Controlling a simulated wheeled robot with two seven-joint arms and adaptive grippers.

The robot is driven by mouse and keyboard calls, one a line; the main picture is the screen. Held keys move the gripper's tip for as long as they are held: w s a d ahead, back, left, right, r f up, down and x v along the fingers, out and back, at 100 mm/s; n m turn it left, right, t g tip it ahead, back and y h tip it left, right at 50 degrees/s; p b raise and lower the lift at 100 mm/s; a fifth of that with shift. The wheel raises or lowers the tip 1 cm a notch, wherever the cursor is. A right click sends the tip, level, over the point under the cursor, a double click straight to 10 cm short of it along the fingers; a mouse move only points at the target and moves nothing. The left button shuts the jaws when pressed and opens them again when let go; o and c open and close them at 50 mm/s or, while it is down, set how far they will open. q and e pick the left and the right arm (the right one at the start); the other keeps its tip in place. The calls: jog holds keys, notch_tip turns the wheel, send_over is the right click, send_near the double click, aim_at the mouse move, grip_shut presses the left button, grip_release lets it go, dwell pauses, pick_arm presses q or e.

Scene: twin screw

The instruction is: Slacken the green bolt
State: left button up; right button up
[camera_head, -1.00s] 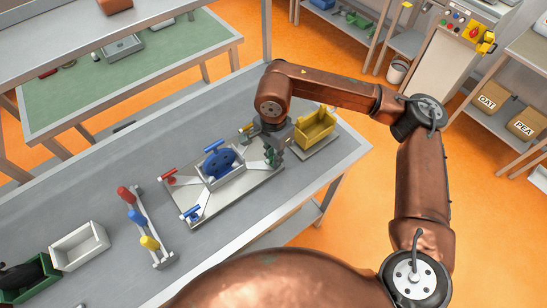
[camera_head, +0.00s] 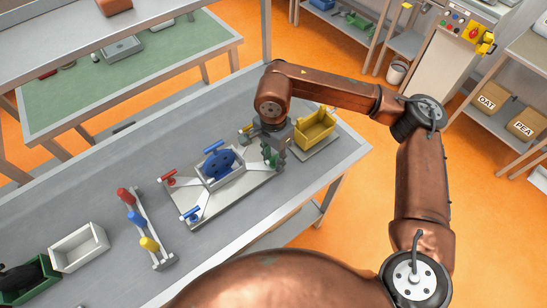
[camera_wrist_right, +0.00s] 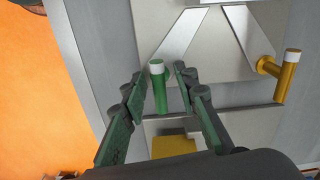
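The green bolt (camera_wrist_right: 160,95) is a green cylinder with a white end and shows in the right wrist view. My right gripper (camera_wrist_right: 159,72) is open, with one finger on each side of the bolt and a narrow gap visible. In the head view my right gripper (camera_head: 276,153) is at the right corner of a light metal plate (camera_head: 239,197), and the bolt is mostly hidden there. A blue wheel (camera_head: 222,164) sits in a holder on the plate. A red bolt (camera_head: 168,178) and a blue bolt (camera_head: 190,213) stand at its other corners. My left gripper is not in view.
A yellow bin (camera_head: 316,131) stands close behind my right gripper. A yellow bolt (camera_wrist_right: 285,75) is right of it in the wrist view. A rack with coloured handles (camera_head: 149,228), a white bin (camera_head: 79,246) and a green bin (camera_head: 38,277) are at left.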

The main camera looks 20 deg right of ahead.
aim_at(273, 157)
notch_tip(273, 157, up, 12)
dwell(0.4)
dwell(1.3)
